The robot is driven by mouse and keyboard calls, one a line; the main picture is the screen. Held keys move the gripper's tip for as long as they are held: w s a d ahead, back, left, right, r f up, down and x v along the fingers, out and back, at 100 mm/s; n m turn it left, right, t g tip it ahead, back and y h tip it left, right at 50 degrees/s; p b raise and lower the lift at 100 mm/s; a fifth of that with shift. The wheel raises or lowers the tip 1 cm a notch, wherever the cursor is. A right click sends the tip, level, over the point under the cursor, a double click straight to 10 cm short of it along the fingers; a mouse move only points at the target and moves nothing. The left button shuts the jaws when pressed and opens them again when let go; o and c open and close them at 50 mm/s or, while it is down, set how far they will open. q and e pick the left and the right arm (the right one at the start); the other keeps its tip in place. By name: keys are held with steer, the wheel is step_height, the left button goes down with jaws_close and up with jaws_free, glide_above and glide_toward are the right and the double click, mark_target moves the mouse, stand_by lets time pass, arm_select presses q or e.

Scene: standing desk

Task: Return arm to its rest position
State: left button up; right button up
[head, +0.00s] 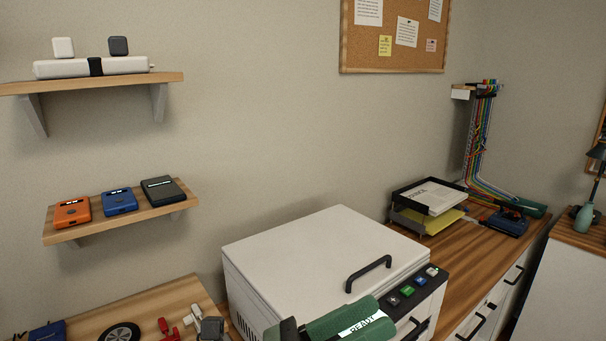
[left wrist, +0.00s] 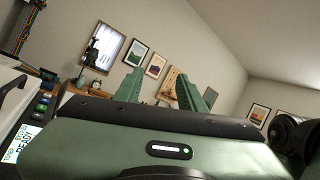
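My left gripper (head: 352,318) is at the bottom of the head view, in front of the white machine, with its lower part cut off by the frame edge. It is green and dark. In the left wrist view its two green fingers (left wrist: 161,88) stand well apart with nothing between them. The gripper is open and empty, in the air beside the machine's front panel. My right gripper is in neither view.
The white lidded machine (head: 310,260) with a black handle and button panel stands close to my left gripper. A paper tray (head: 430,197) and cables (head: 478,150) are behind right. Two wall shelves (head: 120,213) are at left. A wheel (head: 120,332) lies bottom left.

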arm_select(q)
steer(key=w+a+f+n+t+y, duration=0.3)
steer(key=w+a+n+t+y, duration=0.35)
steer(key=n, duration=0.75)
steer(key=w+a+f+n+t+y, duration=0.2)
steer(key=w+a+n+t+y, duration=0.2)
steer(key=a+n+t+y, duration=0.7)
steer(key=s+a+f+n+g+y, duration=0.1)
steer(key=a+f+n+g+y, duration=0.2)
steer(key=f+n, duration=0.45)
steer(key=s+a+f+n+g+y, duration=0.1)
steer(key=s+a+f+n+g, duration=0.1)
steer(key=a+f+n+g, duration=0.5)
steer(key=s+f+n+g, duration=0.6)
steer(key=s+f+g, duration=0.4)
steer(key=s+f, duration=1.05)
step_height(320, 180, down, 24)
steer(key=s, duration=0.2)
steer(key=s+a+f+g, duration=0.2)
steer(key=s+a+f, duration=0.1)
steer(key=s+f, duration=1.4)
steer(key=shift+a+m, duration=0.15)
steer(key=shift+m, duration=0.2)
